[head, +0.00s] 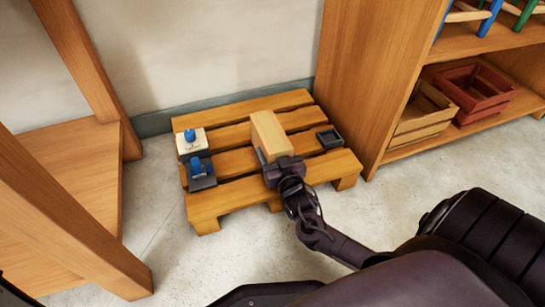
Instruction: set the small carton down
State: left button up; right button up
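The small carton (270,134) is a plain tan box over the middle-right of a low wooden pallet (232,199). My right gripper (268,158) comes in from the lower right and is at the carton's near end. One dark finger shows against the carton's left side, and the gripper appears shut on it. The other finger is hidden. I cannot tell whether the carton's underside touches the slats. My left gripper is out of view.
On the pallet are a white block with a blue knob (191,142), a dark block with a blue top (200,172) and a small black tray (329,138). Wooden shelving (345,80) holding crates stands right; a wooden frame (75,180) stands left. Some slats are bare.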

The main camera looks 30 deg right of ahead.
jog(key=shift+f, duration=0.1)
jog(key=o, duration=1.2)
jog(key=shift+f, duration=0.15)
jog(key=shift+s, duration=0.1)
